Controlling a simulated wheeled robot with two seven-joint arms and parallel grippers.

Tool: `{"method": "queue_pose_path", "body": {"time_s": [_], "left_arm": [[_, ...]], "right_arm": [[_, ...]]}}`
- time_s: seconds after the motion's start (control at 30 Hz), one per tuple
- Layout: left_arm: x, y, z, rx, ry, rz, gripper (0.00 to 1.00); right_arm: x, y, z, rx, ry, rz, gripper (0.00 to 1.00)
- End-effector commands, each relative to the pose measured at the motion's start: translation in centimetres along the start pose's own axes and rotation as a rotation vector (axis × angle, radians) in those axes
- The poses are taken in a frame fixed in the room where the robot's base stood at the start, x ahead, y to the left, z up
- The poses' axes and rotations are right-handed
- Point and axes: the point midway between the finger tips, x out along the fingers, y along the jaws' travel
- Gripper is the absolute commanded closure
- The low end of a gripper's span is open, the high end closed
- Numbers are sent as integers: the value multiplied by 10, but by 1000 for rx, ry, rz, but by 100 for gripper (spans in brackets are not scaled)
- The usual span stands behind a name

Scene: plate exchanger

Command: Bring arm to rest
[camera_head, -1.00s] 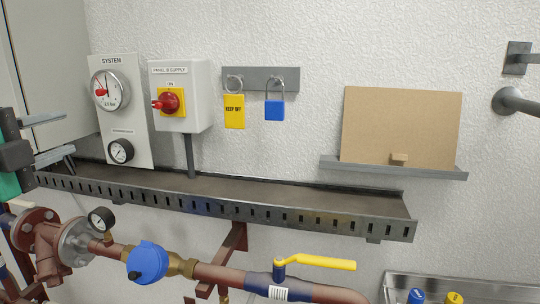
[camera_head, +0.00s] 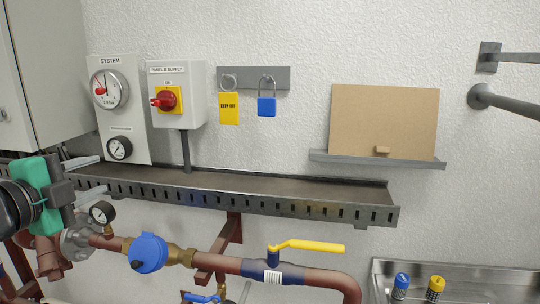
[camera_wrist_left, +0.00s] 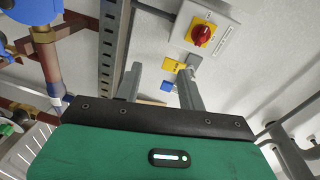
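My left gripper (camera_head: 104,173) comes in from the left edge, its green body in front of the pipework and its two grey fingers reaching right over the left part of the cable tray (camera_head: 230,184). The fingers are apart with nothing between them. The left wrist view also shows the gripper (camera_wrist_left: 158,70) open, fingers pointing up the picture toward the wall. My right gripper is not in view.
A supply box with a red switch (camera_head: 166,99), a gauge panel (camera_head: 110,92), a yellow tag (camera_head: 229,108) and a blue padlock (camera_head: 267,107) are on the wall. Below run pipes with a yellow-handled valve (camera_head: 310,246). A grey cabinet (camera_head: 55,75) stands at left.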

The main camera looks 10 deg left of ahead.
Motion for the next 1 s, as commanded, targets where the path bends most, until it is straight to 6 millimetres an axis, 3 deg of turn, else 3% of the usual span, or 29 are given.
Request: {"method": "queue_pose_path", "body": {"time_s": [0.2, 0.5, 0.77, 1.0], "left_arm": [[34, 73, -9, -132, 14, 94, 60], [57, 179, -21, -348, -34, 217, 60], [52, 273, -30, -556, -138, 333, 60], [27, 359, -39, -753, -291, 450, 60]], "right_arm": [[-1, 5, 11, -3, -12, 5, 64], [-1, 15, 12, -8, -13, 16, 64], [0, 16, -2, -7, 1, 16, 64], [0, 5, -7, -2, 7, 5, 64]]}}
